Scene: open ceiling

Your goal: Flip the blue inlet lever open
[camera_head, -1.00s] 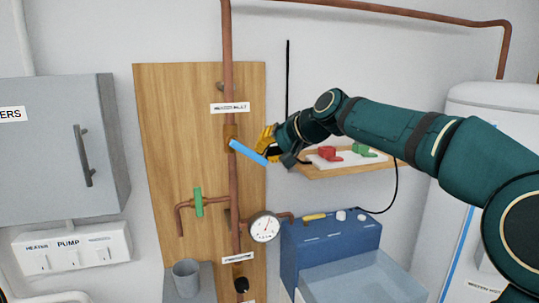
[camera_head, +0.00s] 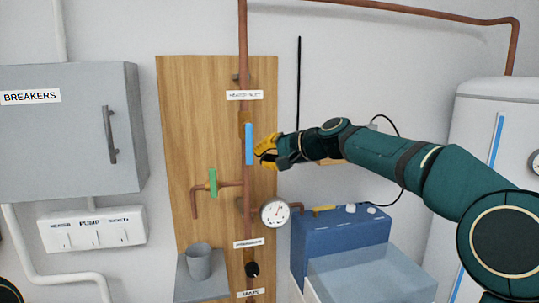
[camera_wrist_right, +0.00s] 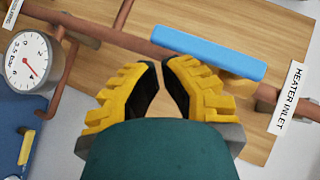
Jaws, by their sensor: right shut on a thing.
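The blue inlet lever (camera_head: 249,144) stands upright along the copper pipe, below the "HEATER INLET" label (camera_head: 244,95). In the right wrist view the lever (camera_wrist_right: 208,52) lies along the pipe, just beyond the fingertips. My right gripper (camera_head: 264,150) is at the lever's right side. Its yellow fingers (camera_wrist_right: 162,72) are drawn close together, with a narrow gap between the tips. The contact between fingers and lever cannot be made out clearly. My left gripper is not in view.
A green handle (camera_head: 213,183) and a pressure gauge (camera_head: 275,213) sit lower on the pipework. A grey cup (camera_head: 198,263) stands on a small shelf at the board's foot. A blue box (camera_head: 340,240) is at lower right. The breaker cabinet (camera_head: 70,140) hangs at left.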

